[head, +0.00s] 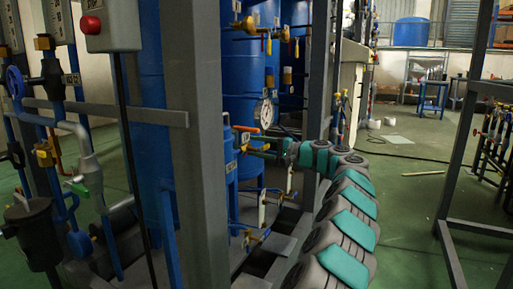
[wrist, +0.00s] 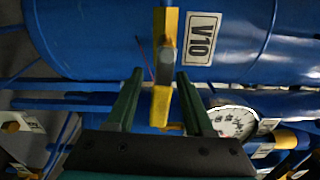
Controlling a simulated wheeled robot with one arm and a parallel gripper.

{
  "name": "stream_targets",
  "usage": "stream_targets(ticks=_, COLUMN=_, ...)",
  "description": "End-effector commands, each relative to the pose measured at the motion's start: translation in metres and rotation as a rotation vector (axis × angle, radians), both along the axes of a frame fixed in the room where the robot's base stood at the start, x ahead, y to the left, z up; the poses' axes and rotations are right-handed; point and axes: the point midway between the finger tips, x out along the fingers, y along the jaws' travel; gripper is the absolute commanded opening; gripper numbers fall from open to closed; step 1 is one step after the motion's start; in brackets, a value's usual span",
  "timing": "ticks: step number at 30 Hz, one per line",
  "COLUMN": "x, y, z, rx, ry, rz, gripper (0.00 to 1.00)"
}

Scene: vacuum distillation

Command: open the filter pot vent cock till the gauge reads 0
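In the wrist view a yellow-handled cock (wrist: 161,105) sits on a blue vessel (wrist: 100,40) beside a label reading V10 (wrist: 202,38). I take it for the vent cock; the label does not name the pot. My gripper (wrist: 160,88) is open, with one green finger on each side of the yellow handle and gaps visible between. A round white gauge (wrist: 232,121) is partly hidden behind the right finger. It also shows in the head view (head: 262,113); its reading is too small to tell. In the head view my gripper (head: 244,143) reaches left to the blue pipework.
A grey steel post (head: 198,130) stands close in front of the pipework. An orange lever (head: 245,129) is just above my gripper. Lower valves (head: 258,236) sit below my arm. Green floor (head: 410,185) is open on the right, beside another frame (head: 450,170).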

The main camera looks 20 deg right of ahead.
Motion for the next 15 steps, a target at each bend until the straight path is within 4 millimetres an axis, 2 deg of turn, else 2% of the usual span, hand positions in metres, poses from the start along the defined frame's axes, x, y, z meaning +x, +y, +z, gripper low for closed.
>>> stream_targets(ticks=8, x=-0.002, y=-0.002, z=0.001, rx=0.001, ry=-0.001, rz=-0.001, gripper=0.53)
stream_targets(ticks=15, x=-0.027, y=-0.022, z=0.002, rx=0.002, ry=-0.001, rz=-0.003, gripper=0.53)
